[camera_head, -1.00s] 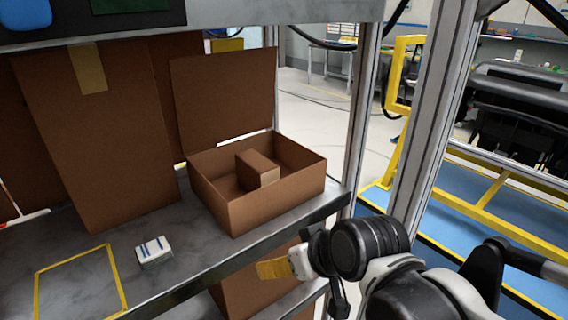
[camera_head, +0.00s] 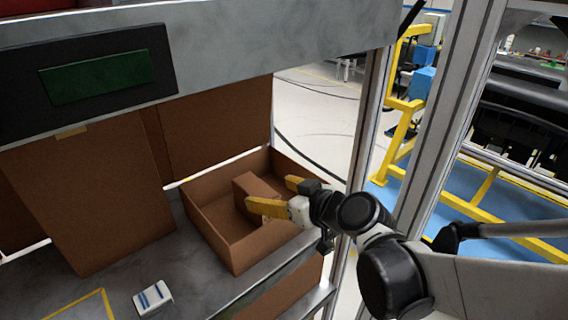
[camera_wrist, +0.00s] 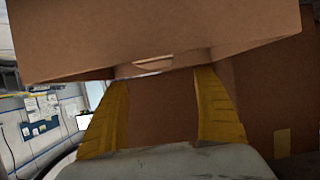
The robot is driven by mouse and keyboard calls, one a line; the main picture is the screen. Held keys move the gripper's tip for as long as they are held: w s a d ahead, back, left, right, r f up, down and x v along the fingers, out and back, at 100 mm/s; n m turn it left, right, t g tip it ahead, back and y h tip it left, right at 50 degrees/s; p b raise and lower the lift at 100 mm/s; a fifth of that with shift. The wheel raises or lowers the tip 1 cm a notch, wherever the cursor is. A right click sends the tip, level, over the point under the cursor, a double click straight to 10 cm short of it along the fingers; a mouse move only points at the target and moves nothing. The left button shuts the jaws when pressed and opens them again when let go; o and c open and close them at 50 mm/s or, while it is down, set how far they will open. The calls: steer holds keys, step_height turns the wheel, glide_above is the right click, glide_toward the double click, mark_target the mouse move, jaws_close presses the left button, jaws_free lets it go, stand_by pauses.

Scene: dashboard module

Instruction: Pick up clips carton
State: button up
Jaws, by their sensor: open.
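A small brown carton (camera_head: 254,186), likely the clips carton, stands inside an open brown cardboard box (camera_head: 235,255) on the grey shelf. My gripper (camera_head: 268,193) is open and empty. Its yellow fingers are over the box's right side, close to the small carton and partly covering it in the head view. I cannot tell whether they touch it. In the wrist view the fingers (camera_wrist: 163,80) are spread, with brown cardboard between and above them; which piece it is I cannot tell.
A white pack with blue stripes (camera_head: 152,298) lies on the shelf beside a yellow-outlined area (camera_head: 85,301). Tall brown cardboard (camera_head: 90,195) stands at left. An upper shelf (camera_head: 270,50) overhangs, and a metal post (camera_head: 425,130) stands right of the box.

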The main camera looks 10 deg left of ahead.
mark_target(256, 188)
steer(key=x, duration=0.3)
steer(key=shift+a+f+b, duration=0.15)
steer(key=shift+f+b, duration=0.1)
steer(key=shift+b, duration=0.15)
steer(key=b+x, duration=0.1)
steer(key=x, duration=0.1)
steer(key=b+x, duration=0.1)
steer(key=x, duration=0.2)
steer(key=shift+w+f+b, duration=0.25)
steer(key=shift+w+b, duration=0.05)
steer(key=shift+s+d+r, duration=0.1)
steer(key=shift+d, duration=0.15)
steer(key=shift+c, duration=0.3)
steer(key=c, duration=1.5)
